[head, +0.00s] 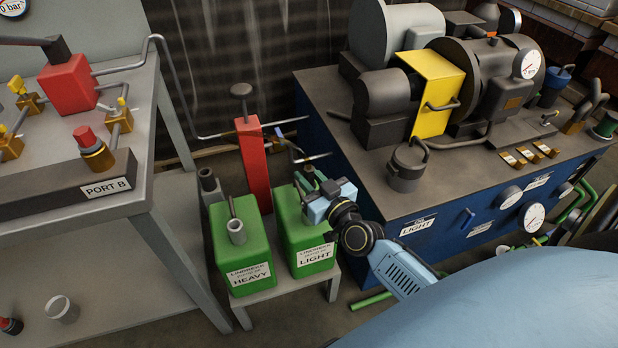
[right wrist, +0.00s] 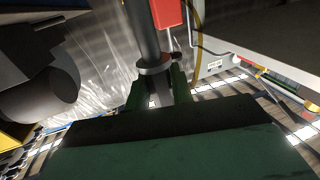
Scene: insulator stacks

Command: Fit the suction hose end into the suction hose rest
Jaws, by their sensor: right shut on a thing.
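My right gripper (head: 312,184) is over the green can labelled LIGHT (head: 312,235), which stands on a small stool. In the right wrist view its dark green fingers (right wrist: 158,88) are shut around a dark grey rod with a wider collar (right wrist: 152,68), which looks like the suction hose end. In the head view the gripper hides most of the held part. An upright grey holder with a dark top (head: 207,181) stands behind the green can labelled HEAVY (head: 243,262); I cannot tell whether it is the suction hose rest. My left gripper is not in view.
A red upright pump (head: 252,165) with pipes stands behind the cans. A blue bench (head: 345,150) carrying machinery is on the right. A grey table (head: 140,195) with brass fittings and a red block (head: 68,84) is on the left. The HEAVY can has a short grey neck (head: 237,231).

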